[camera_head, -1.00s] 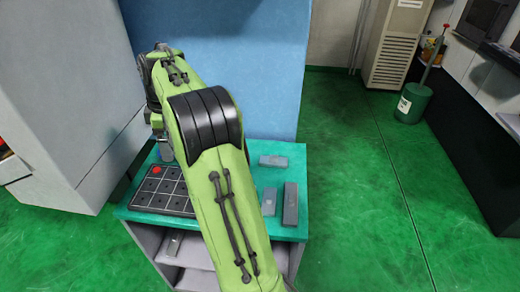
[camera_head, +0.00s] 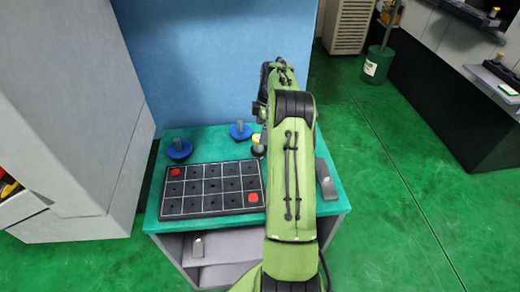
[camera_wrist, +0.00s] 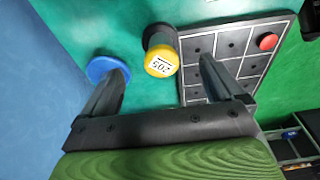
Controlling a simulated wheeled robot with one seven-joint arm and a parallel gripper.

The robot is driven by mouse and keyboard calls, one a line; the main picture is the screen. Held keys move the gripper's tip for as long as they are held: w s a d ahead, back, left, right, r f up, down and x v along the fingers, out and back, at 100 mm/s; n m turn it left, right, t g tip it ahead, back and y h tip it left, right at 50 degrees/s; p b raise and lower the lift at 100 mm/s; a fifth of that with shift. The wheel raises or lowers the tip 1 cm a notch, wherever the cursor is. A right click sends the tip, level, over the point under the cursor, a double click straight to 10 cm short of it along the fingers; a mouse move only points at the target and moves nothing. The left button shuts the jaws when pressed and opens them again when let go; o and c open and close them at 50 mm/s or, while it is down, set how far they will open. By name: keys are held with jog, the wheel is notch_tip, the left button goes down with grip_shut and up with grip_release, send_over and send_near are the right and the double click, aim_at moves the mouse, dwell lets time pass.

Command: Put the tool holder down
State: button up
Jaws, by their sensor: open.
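A tool holder with a yellow, numbered end and a dark body (camera_wrist: 161,60) shows between my finger tips in the wrist view. In the head view a small yellow and black holder (camera_head: 258,150) is on the teal table top, beside my arm. My gripper (camera_wrist: 163,62) is open, one finger on each side of the yellow end with gaps visible. In the head view my arm mostly hides the gripper. Two blue-based holders stand at the back of the table, one at the left (camera_head: 180,150) and one nearer the middle (camera_head: 240,131).
A black gridded tray (camera_head: 212,190) with two red discs lies on the table's front left. A grey block (camera_head: 325,180) lies to the right of my arm. The blue machine wall (camera_head: 215,60) stands close behind the table. Green floor is free to the right.

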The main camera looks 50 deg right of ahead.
aim_at(258, 146)
jog(key=f, duration=0.3)
jog(key=a+f, duration=0.1)
jog(key=f, duration=0.2)
jog(key=w+f, duration=0.1)
jog(key=f, duration=0.2)
jog(key=shift+a, duration=0.2)
jog(key=shift+r, duration=0.1)
jog(key=c, duration=1.6)
notch_tip(258, 146, up, 10)
jog(key=shift+r, duration=0.1)
